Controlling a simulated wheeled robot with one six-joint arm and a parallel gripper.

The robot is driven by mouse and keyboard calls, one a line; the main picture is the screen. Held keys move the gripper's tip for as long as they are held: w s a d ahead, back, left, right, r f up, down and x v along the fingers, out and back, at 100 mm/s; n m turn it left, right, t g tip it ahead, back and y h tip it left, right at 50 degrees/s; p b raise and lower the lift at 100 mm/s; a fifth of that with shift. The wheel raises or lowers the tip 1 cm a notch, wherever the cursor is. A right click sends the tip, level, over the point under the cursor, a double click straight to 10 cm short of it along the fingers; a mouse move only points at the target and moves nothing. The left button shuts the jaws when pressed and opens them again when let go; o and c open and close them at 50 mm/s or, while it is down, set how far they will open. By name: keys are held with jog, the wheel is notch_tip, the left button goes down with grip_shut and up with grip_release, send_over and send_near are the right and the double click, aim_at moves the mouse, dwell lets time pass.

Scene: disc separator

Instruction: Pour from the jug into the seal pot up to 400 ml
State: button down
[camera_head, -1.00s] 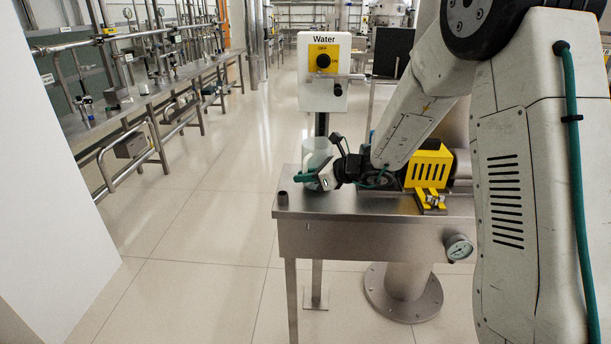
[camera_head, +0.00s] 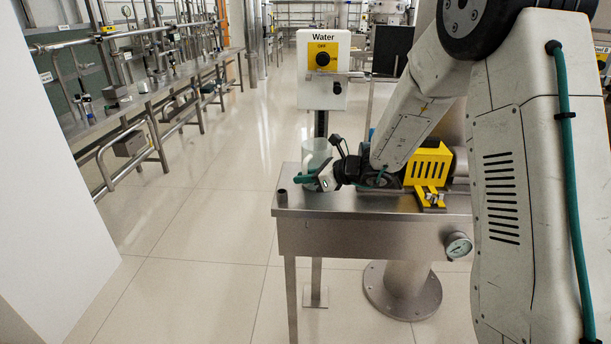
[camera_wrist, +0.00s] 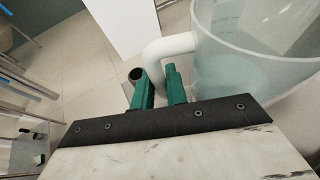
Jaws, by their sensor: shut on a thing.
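The jug (camera_head: 317,153) is a clear, whitish vessel that stands about upright over the left end of the steel table. In the wrist view the jug (camera_wrist: 250,75) fills the upper right, with pale bluish liquid inside. Its white handle (camera_wrist: 168,45) runs down between my green fingertips. My gripper (camera_head: 312,180) is shut on the handle; it also shows in the wrist view (camera_wrist: 160,88). The jug's base is partly hidden by the gripper, so I cannot tell whether it touches the table. I cannot make out a seal pot or a 400 ml mark for certain.
A short open pipe stub (camera_head: 282,197) rises from the left corner of the steel table (camera_head: 350,237). A white Water panel (camera_head: 312,88) with a black knob stands behind the jug. Yellow-guarded equipment (camera_head: 427,166) and a gauge (camera_head: 458,246) are to the right. The floor at left is clear.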

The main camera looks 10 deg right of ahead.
jog(key=shift+f, duration=0.15)
jog(key=c, duration=1.3)
grip_release()
jog(key=v, duration=0.9)
